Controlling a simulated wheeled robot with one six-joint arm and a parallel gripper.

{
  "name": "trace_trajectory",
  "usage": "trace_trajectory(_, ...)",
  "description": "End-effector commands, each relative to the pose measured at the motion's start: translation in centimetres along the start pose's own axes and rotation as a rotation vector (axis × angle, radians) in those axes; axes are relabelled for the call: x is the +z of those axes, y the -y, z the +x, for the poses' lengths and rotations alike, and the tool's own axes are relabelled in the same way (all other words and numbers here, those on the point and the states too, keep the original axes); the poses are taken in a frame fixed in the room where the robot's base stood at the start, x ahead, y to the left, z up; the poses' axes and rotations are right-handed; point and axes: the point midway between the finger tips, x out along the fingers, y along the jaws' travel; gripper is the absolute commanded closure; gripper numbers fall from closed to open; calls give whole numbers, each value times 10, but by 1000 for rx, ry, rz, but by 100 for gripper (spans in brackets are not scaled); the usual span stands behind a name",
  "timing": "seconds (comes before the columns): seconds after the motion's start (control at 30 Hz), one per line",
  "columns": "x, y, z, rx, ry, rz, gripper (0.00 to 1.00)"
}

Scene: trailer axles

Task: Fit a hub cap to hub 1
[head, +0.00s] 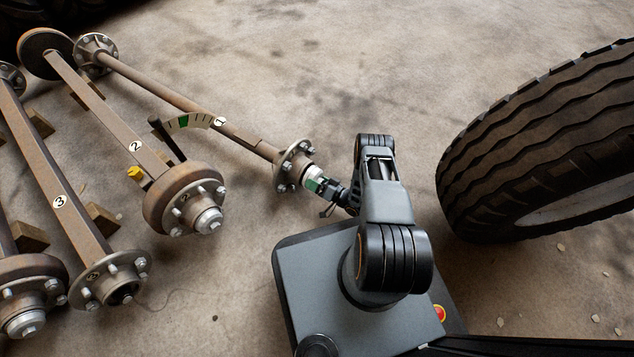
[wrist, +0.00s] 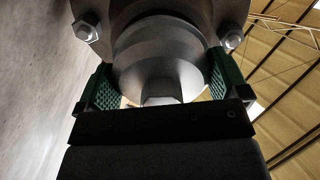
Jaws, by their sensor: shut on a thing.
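Axle 1 (head: 180,100), marked with a round "1" label, ends near me in hub 1 (head: 291,168), a flange with several studs and nuts. The hub's flange and two nuts also show at the top of the wrist view (wrist: 97,22). My gripper (head: 318,186) is at the end of this hub, its green-padded fingers on either side of a grey, rounded hub cap (wrist: 158,62). The gripper is shut on the cap. The cap is lined up with the hub and appears up against it; I cannot tell whether it is fully seated.
Axle 2's drum (head: 170,195) carries a grey cap. Axle 3's hub (head: 118,282) shows a dark open centre. A lever (head: 170,140) with a green-marked scale stands beside axle 2. A large tyre (head: 540,140) stands at right.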

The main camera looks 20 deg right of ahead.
Motion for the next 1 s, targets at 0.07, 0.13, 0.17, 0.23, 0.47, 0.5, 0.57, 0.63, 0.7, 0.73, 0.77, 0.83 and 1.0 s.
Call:
trace_trajectory(0.07, 0, 0, 2, -1, 0, -1, 35)
trace_trajectory(0.13, 0, 0, 4, -1, 0, -1, 35)
trace_trajectory(0.17, 0, 0, 4, -1, 0, -1, 35)
trace_trajectory(0.23, 0, 0, 6, 0, -1, -1, 35)
trace_trajectory(0.47, 0, 0, 11, -1, 0, 0, 35)
trace_trajectory(0.5, 0, 0, 12, -1, 0, 0, 35)
trace_trajectory(0.57, 0, 0, 12, -1, -1, 0, 34)
trace_trajectory(0.63, 0, 0, 12, 0, -1, 0, 6)
trace_trajectory(0.7, 0, 0, 12, 0, -1, 0, 0)
trace_trajectory(0.73, 0, 0, 12, 0, -1, 0, 0)
trace_trajectory(0.77, 0, 0, 11, 0, -1, 0, 0)
trace_trajectory(0.83, 0, 0, 11, 0, -1, 0, 0)
trace_trajectory(1.0, 0, -1, 9, 0, 1, 1, 0)
